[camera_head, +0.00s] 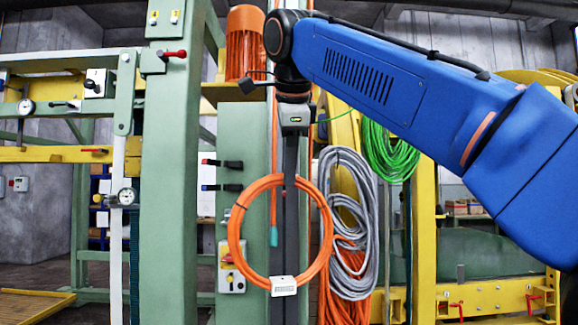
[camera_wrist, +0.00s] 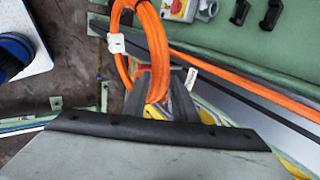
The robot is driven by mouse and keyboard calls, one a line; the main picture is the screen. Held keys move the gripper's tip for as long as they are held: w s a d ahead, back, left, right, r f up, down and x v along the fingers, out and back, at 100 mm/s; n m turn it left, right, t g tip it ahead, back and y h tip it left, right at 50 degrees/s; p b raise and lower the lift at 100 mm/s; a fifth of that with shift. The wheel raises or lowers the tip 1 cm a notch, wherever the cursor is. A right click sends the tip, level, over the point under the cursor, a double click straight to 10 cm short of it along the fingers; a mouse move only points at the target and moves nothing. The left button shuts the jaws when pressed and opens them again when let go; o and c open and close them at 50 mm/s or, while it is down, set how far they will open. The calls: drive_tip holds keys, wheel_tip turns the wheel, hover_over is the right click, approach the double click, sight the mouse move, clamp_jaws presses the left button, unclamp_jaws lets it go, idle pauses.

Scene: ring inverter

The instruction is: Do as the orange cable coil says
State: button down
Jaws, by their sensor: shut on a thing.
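The orange cable coil (camera_head: 235,237) hangs as an upright ring in the head view, in front of a green machine column. A white tag (camera_head: 283,286) is on its lower part; its print is too small to read. My gripper (camera_head: 290,182) points down and is shut on the top of the coil. In the wrist view the coil (camera_wrist: 122,68) passes between the dark fingers of my gripper (camera_wrist: 150,88). The tag also shows there (camera_wrist: 116,43), with its print unreadable.
A grey cable coil (camera_head: 368,225) and a green cable coil (camera_head: 375,155) hang just right of the held coil. More orange cable (camera_head: 345,285) hangs below them. A green post (camera_head: 168,200) stands further left.

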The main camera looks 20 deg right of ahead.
drive_tip(key=shift+w+d, duration=0.25)
drive_tip(key=shift+w, duration=0.45)
drive_tip(key=shift+w+d, duration=0.25)
drive_tip(key=shift+w, duration=0.4)
drive_tip(key=shift+w+d+f, duration=0.2)
drive_tip(key=shift+w+f, duration=0.15)
drive_tip(key=shift+w, duration=0.25)
drive_tip(key=c, duration=1.4)
unclamp_jaws()
drive_tip(key=shift+f, duration=0.1)
drive_tip(key=shift+o, duration=0.2)
drive_tip(key=v, duration=1.2)
drive_tip(key=shift+w, duration=0.1)
